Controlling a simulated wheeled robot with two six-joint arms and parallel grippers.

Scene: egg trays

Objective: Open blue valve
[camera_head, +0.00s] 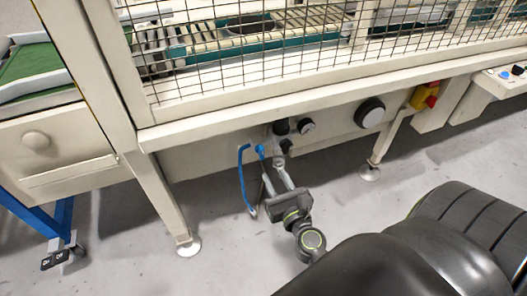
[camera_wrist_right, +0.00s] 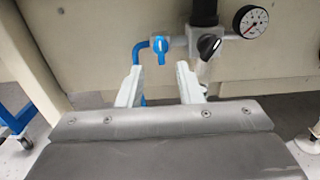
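The blue valve (camera_wrist_right: 161,46) is a small blue knob on the pale pipework under the machine. In the wrist view its handle hangs straight down, and a blue tube leads off to its left. It also shows in the head view (camera_head: 260,150), just beyond my right gripper (camera_head: 273,172). In the wrist view my right gripper (camera_wrist_right: 160,72) has its two pale fingers apart with nothing between them. The fingertips are just below the blue handle in the picture; whether they touch it cannot be told. My left gripper is not in view.
A black-handled valve (camera_wrist_right: 209,46) sits close right of the blue one, beside a pressure gauge (camera_wrist_right: 251,21). The blue tube (camera_head: 243,178) runs down on the left. The machine's legs (camera_head: 165,200) flank this space. The grey floor in front is clear.

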